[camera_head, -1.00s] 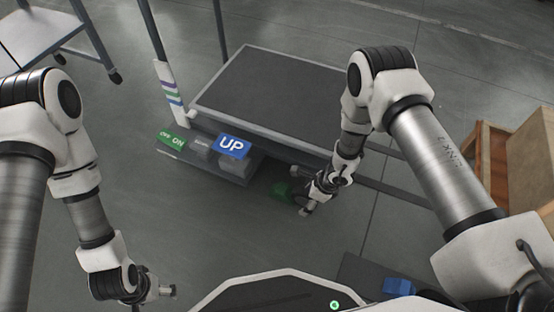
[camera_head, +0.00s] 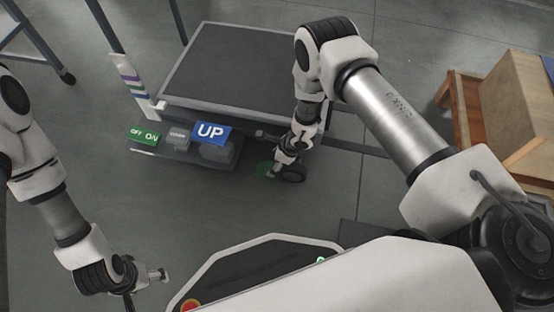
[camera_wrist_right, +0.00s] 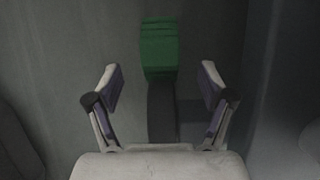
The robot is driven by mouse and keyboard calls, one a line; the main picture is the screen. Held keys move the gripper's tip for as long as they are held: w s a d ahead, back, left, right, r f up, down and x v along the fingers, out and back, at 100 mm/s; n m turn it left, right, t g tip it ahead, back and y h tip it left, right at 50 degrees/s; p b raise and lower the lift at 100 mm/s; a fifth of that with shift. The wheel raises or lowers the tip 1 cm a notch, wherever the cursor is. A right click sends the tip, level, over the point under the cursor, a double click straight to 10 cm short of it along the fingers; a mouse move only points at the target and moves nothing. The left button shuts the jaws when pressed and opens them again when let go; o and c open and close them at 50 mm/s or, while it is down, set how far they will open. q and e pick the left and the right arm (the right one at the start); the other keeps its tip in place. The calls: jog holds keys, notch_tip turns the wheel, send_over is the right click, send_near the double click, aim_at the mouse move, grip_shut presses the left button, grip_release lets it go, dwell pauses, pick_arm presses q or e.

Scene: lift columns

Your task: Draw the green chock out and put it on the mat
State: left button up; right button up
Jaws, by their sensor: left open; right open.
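The green chock (camera_head: 264,169) is on the floor by the near edge of the lift table, partly hidden by my right gripper (camera_head: 278,170). In the right wrist view the green chock (camera_wrist_right: 159,45) lies ahead of the fingertips. My right gripper (camera_wrist_right: 160,80) is open there, its fingers either side of a dark strip (camera_wrist_right: 162,110) running back from the chock; neither finger touches the chock. My left gripper (camera_head: 162,275) is open and empty over the floor at lower left. A dark mat (camera_head: 365,232) shows at lower centre, mostly hidden behind my right arm.
The lift table (camera_head: 240,65) has a dark top. Its control ledge carries a green OFF/ON sign (camera_head: 145,136), a grey pedal (camera_head: 179,138) and a blue UP sign (camera_head: 211,132). A wooden crate (camera_head: 520,110) stands at right.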

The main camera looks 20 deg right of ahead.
aim_at(269, 167)
jog(key=b+x, duration=0.3)
jog(key=x, duration=0.2)
jog(key=shift+f, duration=0.35)
jog(key=shift+r, duration=0.1)
jog(key=c, duration=1.5)
